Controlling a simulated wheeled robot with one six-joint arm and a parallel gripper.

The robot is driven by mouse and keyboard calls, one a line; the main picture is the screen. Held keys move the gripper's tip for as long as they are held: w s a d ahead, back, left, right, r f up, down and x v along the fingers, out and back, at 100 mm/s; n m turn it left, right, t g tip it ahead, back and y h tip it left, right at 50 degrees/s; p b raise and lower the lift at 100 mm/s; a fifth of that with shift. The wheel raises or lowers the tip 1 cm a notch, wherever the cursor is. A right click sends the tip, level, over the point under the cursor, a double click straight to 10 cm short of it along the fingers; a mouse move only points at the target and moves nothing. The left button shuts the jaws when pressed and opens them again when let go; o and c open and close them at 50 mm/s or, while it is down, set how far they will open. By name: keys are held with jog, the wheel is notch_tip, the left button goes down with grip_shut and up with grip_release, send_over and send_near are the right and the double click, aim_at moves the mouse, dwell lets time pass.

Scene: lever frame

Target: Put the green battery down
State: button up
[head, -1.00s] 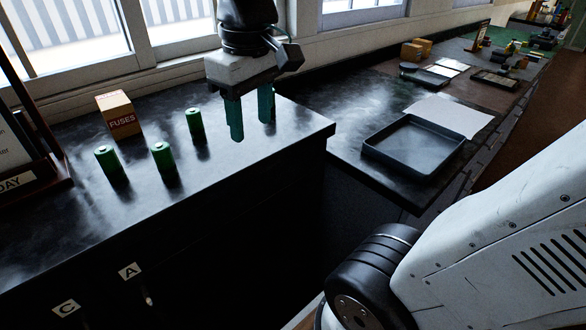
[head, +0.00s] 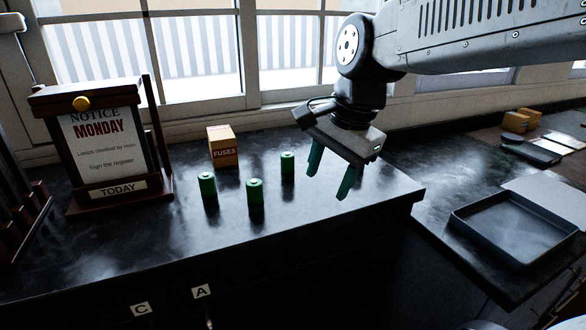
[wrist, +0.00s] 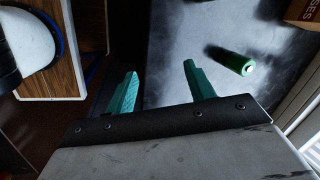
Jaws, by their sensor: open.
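Three green batteries stand upright on the black counter (head: 120,245): a left one (head: 208,190), a front one (head: 255,197) and a back right one (head: 287,166). My gripper (head: 329,178) is open, with its two teal fingers apart and nothing between them. It hangs to the right of the back right battery, apart from it. In the wrist view one green battery (wrist: 235,63) shows to the right of my fingers (wrist: 157,84), also apart from them.
A fuses box (head: 222,146) stands behind the batteries. A notice stand (head: 103,145) is at the left. A grey tray (head: 512,228) lies on the lower surface at the right. The counter's right end is bare.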

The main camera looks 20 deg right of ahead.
aim_at(289, 153)
jog(key=w+m, duration=0.4)
jog(key=w+r+m, duration=0.1)
jog(key=w+m, duration=0.4)
jog(key=w+m+t+y, duration=0.1)
jog(key=w+m, duration=0.3)
jog(key=m, duration=0.1)
jog(key=shift+w+a+r, duration=0.15)
jog(key=shift+w, duration=0.1)
jog(key=shift+w+m, duration=0.2)
jog(key=shift+m, duration=0.1)
jog(key=shift+w+a+f, duration=0.15)
jog(key=shift+f, duration=0.3)
jog(key=x, duration=0.6)
jog(key=shift+w+f, duration=0.25)
jog(key=shift+f, duration=0.1)
grip_shut()
jog(key=shift+r, duration=0.15)
